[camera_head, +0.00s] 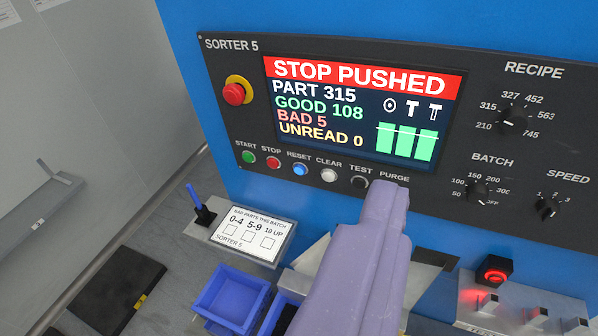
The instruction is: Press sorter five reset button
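The blue reset button (299,169) sits under the RESET label in the button row of the dark SORTER 5 panel (226,75). The red stop button (273,162) is to its left and the white clear button (328,175) to its right. The screen (361,116) reads STOP PUSHED in a red banner. My gripper (387,191) is lavender, its fingers together with nothing visible between them. Its tip is to the right of the reset button, in front of the spot below the PURGE label, which it hides. I cannot tell whether it touches the panel.
A green start button (249,157), black test button (359,182) and red emergency stop (234,93) are nearby. Knobs (512,119) fill the right side. Below are a tally card (252,234), a pen in a holder (203,212), a blue bin (232,299) and a red-lit device (494,273).

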